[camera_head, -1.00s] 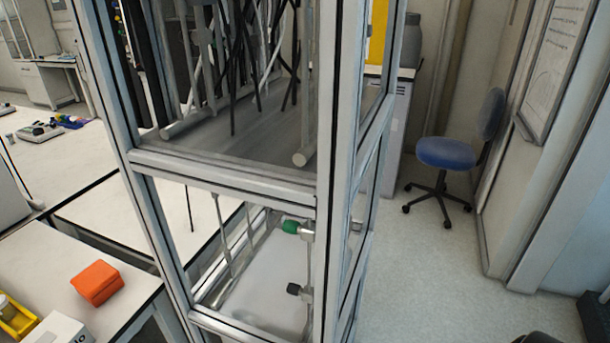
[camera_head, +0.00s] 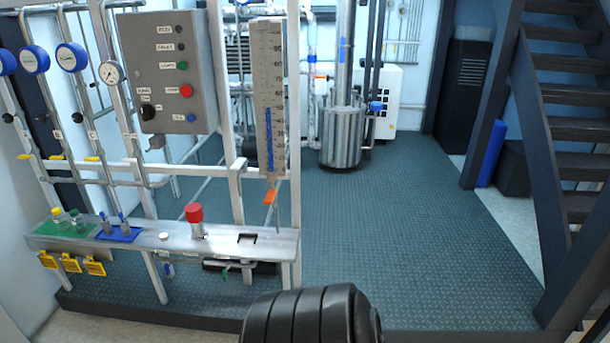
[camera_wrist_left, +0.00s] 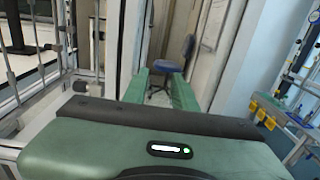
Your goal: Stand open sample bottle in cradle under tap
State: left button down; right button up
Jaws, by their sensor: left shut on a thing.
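My left gripper (camera_wrist_left: 160,91) shows in the left wrist view as two green fingers with a gap between them. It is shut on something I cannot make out. In the head view, a metal shelf (camera_head: 215,243) carries two small bottles, one with a yellow cap (camera_head: 58,218) and one with a green cap (camera_head: 77,220), on a green mat. A square dark opening (camera_head: 247,238) shows near the shelf's right end. An orange handle-like part (camera_head: 270,196) hangs above it. I cannot tell for certain which part is the cradle or tap. The left gripper is outside the head view, and my right gripper is in neither view.
A blue mat (camera_head: 119,236) with two blue items, a white cap-like piece (camera_head: 163,237) and a red-topped fitting (camera_head: 195,220) are on the shelf. A control box (camera_head: 172,75) stands behind. Open floor (camera_head: 410,240) lies right, before dark stairs (camera_head: 560,160).

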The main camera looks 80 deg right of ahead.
aim_at(247, 242)
jog(key=l+z, duration=0.25)
jog(key=l, duration=0.2)
jog(key=l+z, duration=0.25)
jog(key=l, duration=0.15)
jog(key=l+z, duration=0.2)
jog(key=l, duration=0.25)
jog(key=i+l+z, duration=0.1)
jog(key=l+z, duration=0.15)
jog(key=l, duration=0.15)
jog(key=i+l+z, duration=0.1)
jog(key=l+z, duration=0.15)
jog(key=l, duration=0.15)
jog(key=i+l+z, duration=0.25)
jog(key=l, duration=0.15)
jog(key=i+l, duration=0.1)
jog(key=l, duration=0.2)
jog(key=i+l, duration=0.1)
jog(key=l, duration=0.2)
jog(key=i+l, duration=0.1)
jog(key=l, duration=0.2)
